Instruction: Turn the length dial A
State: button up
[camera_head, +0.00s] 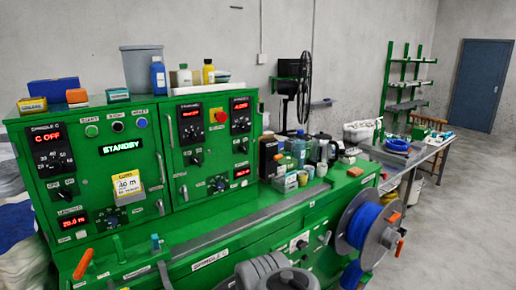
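The green control cabinet (90,160) stands at the left with several dials and red displays. On its right panel, a dark dial (218,184) sits low, beside a small red display (242,172); this may be length dial A, but its label is too small to read. An upper display (240,104) on that panel seems to read "A OFF". On the left panel, another dial (113,216) sits beside a display (74,221) reading about 20.0 m, under a length label. My gripper is not visible; nothing is seen touching the dials.
Bottles and jars (305,160) crowd the bench right of the cabinet. A blue cable spool (366,227) stands at the front right. Grey rounded parts (268,272) show at the bottom edge. The floor at the right is clear.

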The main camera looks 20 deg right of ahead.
aim_at(219, 185)
jog(key=z, duration=1.2)
jog(key=k, duration=0.65)
jog(key=u, duration=0.85)
jog(key=i, duration=1)
jog(key=z, duration=0.05)
